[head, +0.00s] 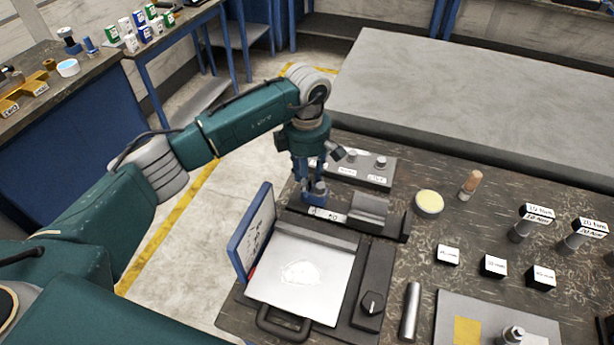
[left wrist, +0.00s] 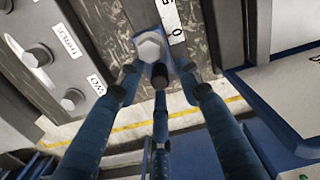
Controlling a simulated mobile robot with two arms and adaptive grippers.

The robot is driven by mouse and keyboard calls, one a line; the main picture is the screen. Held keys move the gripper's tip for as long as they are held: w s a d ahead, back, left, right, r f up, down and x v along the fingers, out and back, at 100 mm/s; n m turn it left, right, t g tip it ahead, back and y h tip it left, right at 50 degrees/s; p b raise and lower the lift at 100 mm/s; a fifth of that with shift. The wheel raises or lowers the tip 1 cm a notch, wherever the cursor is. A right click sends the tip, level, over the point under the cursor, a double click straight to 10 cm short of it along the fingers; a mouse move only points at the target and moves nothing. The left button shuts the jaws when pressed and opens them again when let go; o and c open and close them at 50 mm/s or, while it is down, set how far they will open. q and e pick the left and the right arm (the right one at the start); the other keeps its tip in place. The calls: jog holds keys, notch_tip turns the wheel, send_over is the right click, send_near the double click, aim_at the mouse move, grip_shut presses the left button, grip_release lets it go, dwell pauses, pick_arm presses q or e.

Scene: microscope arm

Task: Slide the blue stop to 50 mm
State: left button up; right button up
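The blue stop (head: 316,197) sits near the left end of a dark rail with a grey block (head: 370,208) further right. In the left wrist view the stop (left wrist: 139,42) has a grey hex knob on top, beside a white scale strip (left wrist: 172,20) marked 0 and 5. My left gripper (head: 314,180) points down right at the stop. Its blue fingers with dark tips (left wrist: 158,78) stand apart close around the stop's near end. Whether they press on it cannot be told. My right gripper is not in view.
A labelled plate with knobs (head: 358,168) lies behind the rail. In front stands a grey-topped device (head: 300,250) with a raised blue panel (head: 252,232).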

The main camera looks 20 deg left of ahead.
pick_arm(q)
jog(key=shift+f, duration=0.2)
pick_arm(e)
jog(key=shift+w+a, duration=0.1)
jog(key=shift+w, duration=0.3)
pick_arm(q)
jog(key=c, duration=0.9)
grip_shut()
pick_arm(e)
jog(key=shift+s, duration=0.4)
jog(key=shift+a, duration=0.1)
